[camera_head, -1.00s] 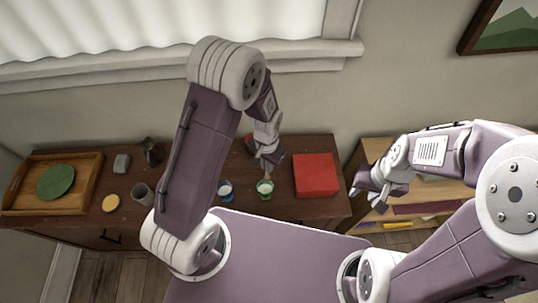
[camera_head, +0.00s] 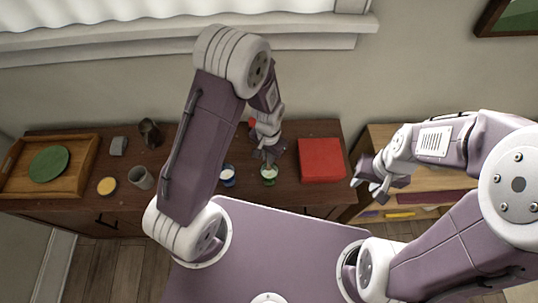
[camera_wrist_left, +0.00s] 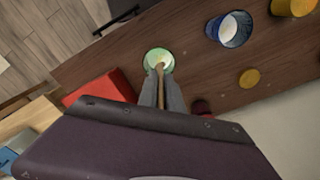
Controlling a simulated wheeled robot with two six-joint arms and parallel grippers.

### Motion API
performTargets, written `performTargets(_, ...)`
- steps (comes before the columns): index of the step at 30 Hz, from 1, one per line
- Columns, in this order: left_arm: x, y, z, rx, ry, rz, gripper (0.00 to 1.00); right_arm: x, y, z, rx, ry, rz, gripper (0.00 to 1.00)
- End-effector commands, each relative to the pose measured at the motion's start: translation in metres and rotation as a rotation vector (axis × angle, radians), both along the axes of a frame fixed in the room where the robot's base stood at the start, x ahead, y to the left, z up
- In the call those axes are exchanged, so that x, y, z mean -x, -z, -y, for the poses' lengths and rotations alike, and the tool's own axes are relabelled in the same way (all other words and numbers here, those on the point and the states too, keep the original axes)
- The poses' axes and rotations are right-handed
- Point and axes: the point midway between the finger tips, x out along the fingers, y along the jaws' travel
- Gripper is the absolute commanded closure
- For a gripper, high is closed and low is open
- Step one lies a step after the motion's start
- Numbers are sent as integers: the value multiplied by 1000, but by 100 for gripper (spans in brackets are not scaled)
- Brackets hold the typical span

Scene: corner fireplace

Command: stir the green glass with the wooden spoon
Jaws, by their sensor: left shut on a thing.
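The green glass (camera_head: 269,178) stands upright on the dark wooden cabinet, with pale contents. It also shows in the left wrist view (camera_wrist_left: 150,56). My left gripper (camera_head: 270,157) is just above and behind the glass. In the left wrist view its fingers (camera_wrist_left: 161,96) are shut on the wooden spoon (camera_wrist_left: 160,72). The spoon points down, and its lower end reaches into the glass opening; the tip is hidden in the pale contents. My right gripper (camera_head: 368,186) hangs empty with its fingers apart, to the right of the cabinet and in front of the shelf.
A blue cup (camera_head: 228,178) stands close left of the glass. A red box (camera_head: 321,160) lies to its right. Further left are a grey cup (camera_head: 141,179), a yellow disc (camera_head: 107,186) and a wooden tray (camera_head: 82,180) with a green plate (camera_head: 49,164).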

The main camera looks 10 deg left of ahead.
Motion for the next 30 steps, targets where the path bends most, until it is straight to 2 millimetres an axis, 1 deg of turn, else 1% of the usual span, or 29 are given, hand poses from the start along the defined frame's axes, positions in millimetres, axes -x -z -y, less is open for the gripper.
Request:
performTargets(1,0,9,0,0,0,-1,100,0,8,0,0,0,0,64)
performTargets(21,0,75,0,0,0,-1,100,0,58,0,0,0,0,64)
performTargets(25,0,83,0,0,0,0,100,0,64,0,0,0,0,64)
performTargets(30,0,84,0,0,0,0,100,0,64,0,0,0,0,64)
